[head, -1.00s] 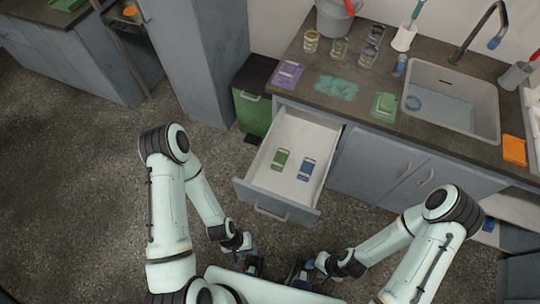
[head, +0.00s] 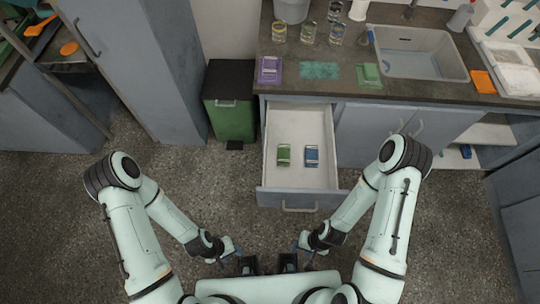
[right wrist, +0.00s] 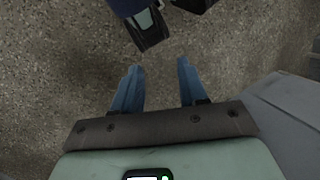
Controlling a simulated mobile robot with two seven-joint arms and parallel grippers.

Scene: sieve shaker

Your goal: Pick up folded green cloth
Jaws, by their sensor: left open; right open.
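A folded green cloth (head: 368,75) lies on the counter in front of the sink, right of a teal patch (head: 319,70). A smaller green folded item (head: 284,156) lies in the open drawer (head: 325,178), beside a blue one (head: 312,157). My left gripper (head: 242,260) and right gripper (head: 294,257) are low in the head view, over the floor in front of the drawer, away from both green things. In the right wrist view, the right gripper's blue fingers (right wrist: 157,90) are apart with only floor between them. The left gripper's fingertips are small and unclear.
The pulled-out drawer juts from the counter. A purple folded item (head: 269,70) and glass jars (head: 308,33) stand left on the counter. The sink (head: 420,55) and an orange item (head: 483,82) are right. A green bin (head: 229,118) stands left of the drawer. Floor before it is clear.

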